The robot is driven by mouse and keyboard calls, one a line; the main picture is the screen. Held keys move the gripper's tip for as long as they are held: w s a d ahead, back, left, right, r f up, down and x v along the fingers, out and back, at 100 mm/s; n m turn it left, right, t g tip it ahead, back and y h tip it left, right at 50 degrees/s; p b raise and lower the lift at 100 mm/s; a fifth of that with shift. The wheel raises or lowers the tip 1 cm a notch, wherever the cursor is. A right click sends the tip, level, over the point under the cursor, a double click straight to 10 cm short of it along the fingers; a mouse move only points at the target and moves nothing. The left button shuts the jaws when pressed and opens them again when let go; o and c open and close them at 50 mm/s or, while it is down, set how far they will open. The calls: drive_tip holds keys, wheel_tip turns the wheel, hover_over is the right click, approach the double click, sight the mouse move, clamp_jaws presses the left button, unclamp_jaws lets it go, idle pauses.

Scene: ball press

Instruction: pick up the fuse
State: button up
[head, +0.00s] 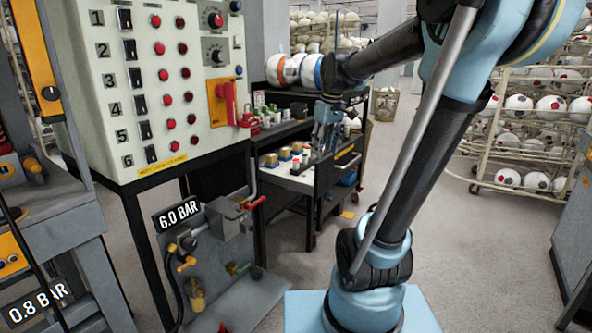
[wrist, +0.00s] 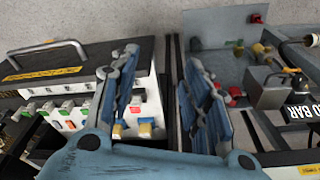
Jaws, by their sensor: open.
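Several small fuse-like parts stand on the cart's tray; I cannot tell which is the fuse. In the head view a group with yellowish tops (head: 284,153) sits on the lower tray. In the wrist view a yellow-topped part (wrist: 145,129) shows beside the left finger, and a group with green and red tops (wrist: 66,112) stands further left. My gripper (head: 326,128) points down at the right side of the cart in the head view. In the wrist view my gripper (wrist: 161,66) is open, its blue fingers wide apart with nothing held between them. The left finger hides some parts.
The cart (head: 335,172) stands behind the control panel (head: 165,85). A valve stand (head: 215,235) with a 6.0 BAR sign is in front, and also shows at right in the wrist view (wrist: 222,75). Ball racks (head: 530,125) stand at right.

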drive_tip(key=w+a+r+n, duration=0.2)
drive_tip(key=w+a+r, duration=0.1)
drive_tip(key=w, duration=0.5)
drive_tip(key=w+a+r+n, duration=0.2)
drive_tip(key=w+a, duration=0.2)
drive_tip(key=w, duration=0.4)
approach(296, 160)
drive_tip(key=shift+g+y, duration=0.3)
drive_tip(key=f, duration=0.2)
drive_tip(key=w+f, duration=0.1)
drive_tip(key=f, duration=0.2)
drive_tip(key=shift+w+a, duration=0.15)
drive_tip(key=shift+w+a+f, duration=0.1)
drive_tip(key=shift+w+f, duration=0.05)
drive_tip(key=shift+f, duration=1.15)
drive_tip(key=shift+w+a+f, duration=0.1)
drive_tip(key=shift+w+f, duration=0.1)
drive_tip(key=shift+f, duration=1.15)
drive_tip(key=shift+c, duration=0.5)
clamp_jaws()
